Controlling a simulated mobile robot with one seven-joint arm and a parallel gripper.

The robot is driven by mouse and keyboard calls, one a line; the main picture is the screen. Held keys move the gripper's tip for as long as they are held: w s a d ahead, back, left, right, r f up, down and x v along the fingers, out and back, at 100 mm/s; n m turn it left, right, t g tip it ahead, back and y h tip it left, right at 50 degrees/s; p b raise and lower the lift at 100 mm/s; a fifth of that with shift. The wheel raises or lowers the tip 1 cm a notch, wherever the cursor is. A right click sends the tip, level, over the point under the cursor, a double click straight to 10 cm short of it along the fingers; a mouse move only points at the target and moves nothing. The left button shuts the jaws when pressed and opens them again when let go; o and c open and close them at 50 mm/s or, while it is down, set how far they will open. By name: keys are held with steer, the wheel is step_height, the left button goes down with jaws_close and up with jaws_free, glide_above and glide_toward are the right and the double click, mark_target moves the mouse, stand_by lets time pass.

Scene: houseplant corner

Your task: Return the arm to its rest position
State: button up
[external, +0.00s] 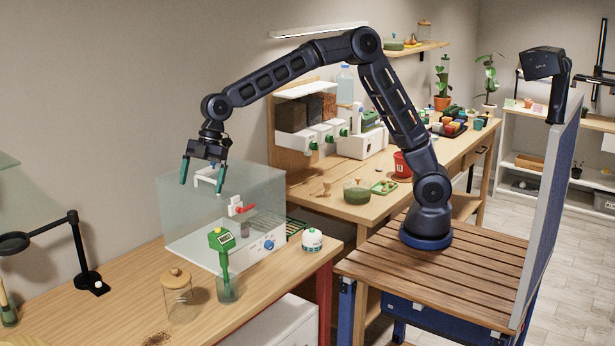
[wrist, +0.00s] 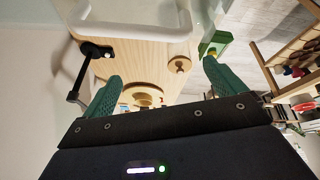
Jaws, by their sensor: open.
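My gripper (external: 203,178) is in the air above the left bench, pointing down, just over a clear box-like enclosure (external: 180,203). Its two green fingers are spread apart with nothing between them. In the wrist view my gripper (wrist: 160,85) also shows open and empty. A white handle (external: 208,174) on top of the enclosure is close to the fingers; in the wrist view the white handle (wrist: 135,22) spans the upper part. I cannot tell whether a finger touches it. My arm arches up and left from its base on the slatted wooden platform (external: 460,265).
A green device (external: 222,243) in a clear cup, a lidded jar (external: 176,295) and a white timer-like dome (external: 312,240) stand on the left bench. A black lamp (external: 80,255) is farther left. The back bench holds dispensers (external: 320,130) and a red pot (external: 402,163). A grey panel (external: 548,210) edges the platform.

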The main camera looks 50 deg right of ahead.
steer(key=w+d+r+m+t+h, duration=0.1)
steer(key=d+r+m, duration=0.2)
steer(key=d, duration=1)
steer(key=d+r+m+t+h, duration=0.15)
steer(key=d+m, duration=0.25)
steer(key=d, duration=0.8)
steer(key=w+d+r+m+t+h, duration=0.1)
steer(key=d+r+m+t, duration=0.2)
steer(key=d, duration=1)
steer(key=s+d+m, duration=0.3)
steer(key=s+d, duration=0.1)
steer(key=d, duration=0.5)
steer(key=s+d+m, duration=0.3)
steer(key=s+d, duration=0.2)
steer(key=d, duration=0.4)
steer(key=s+d+f+m, duration=0.2)
steer(key=s+d+m, duration=0.1)
steer(key=s+d, duration=0.2)
steer(key=s+d+f+m+h, duration=0.1)
steer(key=s+d+f+m, duration=0.1)
steer(key=s+d, duration=0.3)
steer(key=shift+s+d+m, duration=0.2)
steer(key=shift+s+m, duration=0.2)
steer(key=shift+s, duration=0.1)
steer(key=shift+g, duration=0.25)
